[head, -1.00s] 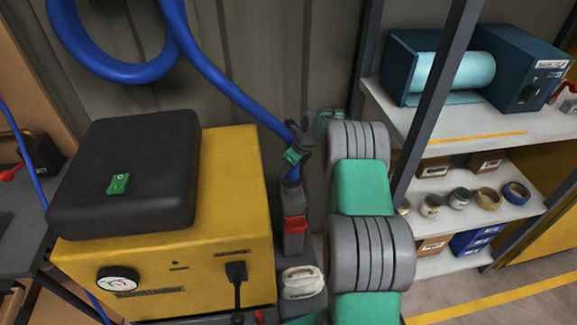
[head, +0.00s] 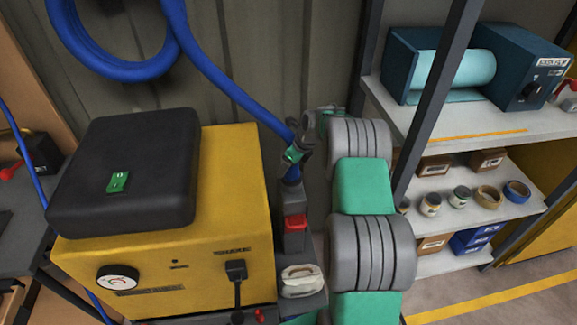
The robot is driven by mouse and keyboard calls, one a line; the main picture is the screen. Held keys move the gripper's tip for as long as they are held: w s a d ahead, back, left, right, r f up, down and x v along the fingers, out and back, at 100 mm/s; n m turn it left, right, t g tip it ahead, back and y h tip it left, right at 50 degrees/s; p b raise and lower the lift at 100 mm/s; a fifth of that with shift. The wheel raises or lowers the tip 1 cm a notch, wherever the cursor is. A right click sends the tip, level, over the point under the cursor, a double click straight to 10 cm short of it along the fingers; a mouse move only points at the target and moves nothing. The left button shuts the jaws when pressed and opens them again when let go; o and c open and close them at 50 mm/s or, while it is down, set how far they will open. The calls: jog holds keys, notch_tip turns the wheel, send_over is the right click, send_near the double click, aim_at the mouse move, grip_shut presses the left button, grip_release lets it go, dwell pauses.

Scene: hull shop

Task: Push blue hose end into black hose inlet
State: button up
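The blue hose (head: 228,88) comes down from the upper left to my gripper (head: 294,154), which is small in the head view. The dark fingers appear closed around the hose near its end. A short blue length, the blue hose end (head: 292,173), shows just below the fingers. It points down at the top of the upright black hose inlet (head: 292,204), which has a red latch (head: 295,222) on its front. The blue end looks lined up with the inlet's top; I cannot tell how deep it sits. The fingers hide part of the hose.
A yellow machine (head: 235,190) with a black box (head: 128,165) on top stands close left of the inlet. A pale object (head: 301,281) lies below the inlet. A shelf unit (head: 478,212) with a dark post (head: 437,90) stands at right. A corrugated wall is behind.

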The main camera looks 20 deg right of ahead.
jog(key=v, duration=0.7)
